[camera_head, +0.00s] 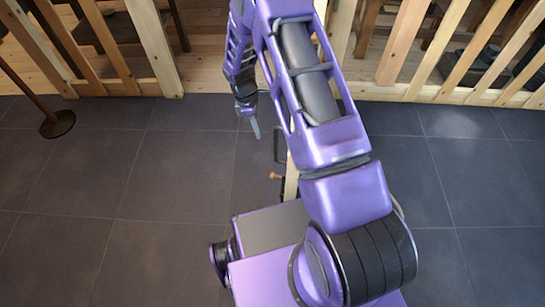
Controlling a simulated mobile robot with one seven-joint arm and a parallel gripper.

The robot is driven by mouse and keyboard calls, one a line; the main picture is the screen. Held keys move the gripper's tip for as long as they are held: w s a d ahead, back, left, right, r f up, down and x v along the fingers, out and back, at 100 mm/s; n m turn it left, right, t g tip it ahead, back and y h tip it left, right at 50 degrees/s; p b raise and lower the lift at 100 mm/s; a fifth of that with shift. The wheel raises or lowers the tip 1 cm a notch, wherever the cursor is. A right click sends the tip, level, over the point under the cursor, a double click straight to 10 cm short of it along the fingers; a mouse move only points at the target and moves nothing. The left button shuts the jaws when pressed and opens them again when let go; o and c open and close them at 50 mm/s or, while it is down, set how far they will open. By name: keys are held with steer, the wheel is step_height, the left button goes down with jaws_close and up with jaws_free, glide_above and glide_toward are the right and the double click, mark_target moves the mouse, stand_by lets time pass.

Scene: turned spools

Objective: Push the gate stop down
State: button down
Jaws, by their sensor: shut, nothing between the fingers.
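The gate (291,182) is a pale wooden panel seen nearly edge-on, largely hidden behind my arm. A small fitting with a wooden knob and dark bracket, which looks like the gate stop (275,177), sits low on its left side. Whether the stop is up or down is too small to tell. A dark pull handle (279,145) is above it in the picture. My gripper (255,129) points downward, shut and empty, up and left of the stop in the picture and apart from it.
A slatted wooden fence (160,55) runs across the back, with a wooden floor and furniture behind it. A round dark stand base (57,124) is on the tiles at left.

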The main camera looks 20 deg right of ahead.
mark_target(271, 173)
steer(key=shift+g, duration=0.4)
steer(key=x, duration=0.5)
steer(key=b+x, duration=0.1)
steer(key=x, duration=0.5)
steer(key=b+x, duration=0.1)
steer(key=x, duration=0.5)
steer(key=shift+s+a, duration=0.1)
steer(key=shift+s, duration=0.35)
steer(key=shift+f, duration=0.1)
steer(key=shift+w+a+x, duration=0.15)
steer(key=shift+x, duration=0.75)
steer(key=shift+w+a+x, duration=0.1)
steer(key=shift+w+x, duration=0.1)
steer(key=shift+x, duration=0.75)
steer(key=shift+f, duration=0.15)
steer(key=p+v, duration=0.3)
steer(key=v, duration=1.1)
steer(key=shift+r, duration=0.4)
steer(key=shift+w, duration=0.15)
